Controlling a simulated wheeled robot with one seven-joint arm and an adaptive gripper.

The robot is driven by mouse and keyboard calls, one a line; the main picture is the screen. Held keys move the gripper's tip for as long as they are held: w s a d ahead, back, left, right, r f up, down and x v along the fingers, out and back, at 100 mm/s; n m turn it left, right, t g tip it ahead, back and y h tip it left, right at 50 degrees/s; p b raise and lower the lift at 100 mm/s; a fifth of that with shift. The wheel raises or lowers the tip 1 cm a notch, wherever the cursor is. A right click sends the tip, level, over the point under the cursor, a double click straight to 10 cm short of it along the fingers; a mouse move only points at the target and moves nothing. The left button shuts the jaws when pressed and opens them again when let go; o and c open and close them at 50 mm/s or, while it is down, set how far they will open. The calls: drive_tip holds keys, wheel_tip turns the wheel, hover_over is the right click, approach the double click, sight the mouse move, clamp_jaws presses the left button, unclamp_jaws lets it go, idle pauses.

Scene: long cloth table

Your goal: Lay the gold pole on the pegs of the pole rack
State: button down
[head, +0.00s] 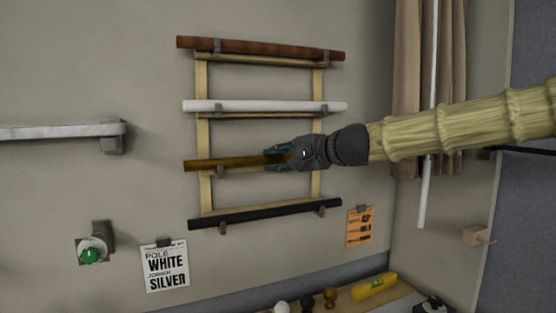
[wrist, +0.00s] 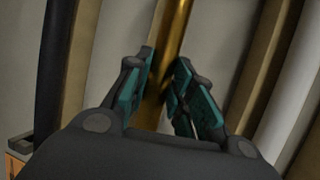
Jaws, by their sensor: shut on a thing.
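The gold pole (head: 225,163) runs nearly level across the third row of the wooden pole rack (head: 203,133) on the wall. Its left end passes just above or on a peg (head: 220,172); I cannot tell whether it touches. My gripper (head: 275,158) is shut on the gold pole and hides its right part and the peg there. In the wrist view, the gold pole (wrist: 172,40) passes between the teal-padded fingers of my gripper (wrist: 163,72).
A brown pole (head: 262,47) and a white pole (head: 262,106) lie above, a black pole (head: 265,213) below. A curtain (head: 405,60) with a white rod (head: 427,150) hangs to the right. A yellow level (head: 374,286) lies below.

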drive_tip(key=c, duration=1.1)
unclamp_jaws()
drive_tip(key=shift+c, duration=0.2)
drive_tip(key=v, duration=1.2)
